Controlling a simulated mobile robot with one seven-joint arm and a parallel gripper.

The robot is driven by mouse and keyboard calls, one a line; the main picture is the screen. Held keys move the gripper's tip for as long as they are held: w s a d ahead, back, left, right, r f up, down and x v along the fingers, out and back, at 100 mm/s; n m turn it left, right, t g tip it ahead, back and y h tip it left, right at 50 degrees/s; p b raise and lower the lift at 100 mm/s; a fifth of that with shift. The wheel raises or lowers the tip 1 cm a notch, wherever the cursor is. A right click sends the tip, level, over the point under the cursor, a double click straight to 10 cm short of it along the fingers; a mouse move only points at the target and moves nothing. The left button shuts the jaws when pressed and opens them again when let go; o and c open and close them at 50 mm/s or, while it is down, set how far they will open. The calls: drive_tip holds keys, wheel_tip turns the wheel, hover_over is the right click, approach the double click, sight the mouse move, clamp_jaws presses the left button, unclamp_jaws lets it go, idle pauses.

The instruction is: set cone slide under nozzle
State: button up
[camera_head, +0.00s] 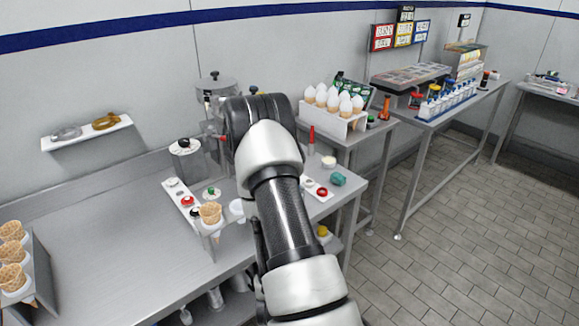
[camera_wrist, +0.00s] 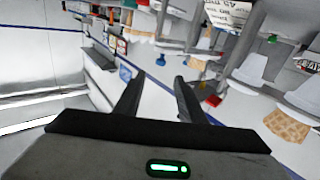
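A waffle cone (camera_head: 210,212) stands upright in a pale holder (camera_head: 208,230) at the front edge of the steel counter. I cannot tell whether this holder is the cone slide. The dispensing machine (camera_head: 214,82) stands at the back, partly behind my arm; its nozzle is hidden or too small to make out. My gripper is hidden behind my arm in the head view. In the wrist view my gripper (camera_wrist: 158,84) has its two dark fingers apart with nothing between them. A waffle-patterned piece (camera_wrist: 287,124) shows at the right of that view, clear of the fingers.
A white panel with red and green knobs (camera_head: 184,202) lies left of the cone. A rack of cones (camera_head: 14,262) stands at far left. White-topped cones (camera_head: 333,100) sit in a rack behind my arm. The left counter (camera_head: 100,225) is largely clear.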

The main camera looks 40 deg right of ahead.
drive_tip(key=b+x, duration=0.7)
drive_tip(key=b, duration=1)
drive_tip(key=shift+d+f+m, duration=0.25)
drive_tip(key=shift+f+m, duration=0.05)
drive_tip(key=shift+f, duration=0.1)
drive_tip(key=x, duration=0.9)
drive_tip(key=shift+a+r+y, duration=0.2)
drive_tip(key=shift+y, duration=0.1)
drive_tip(key=shift+w, duration=0.15)
clamp_jaws()
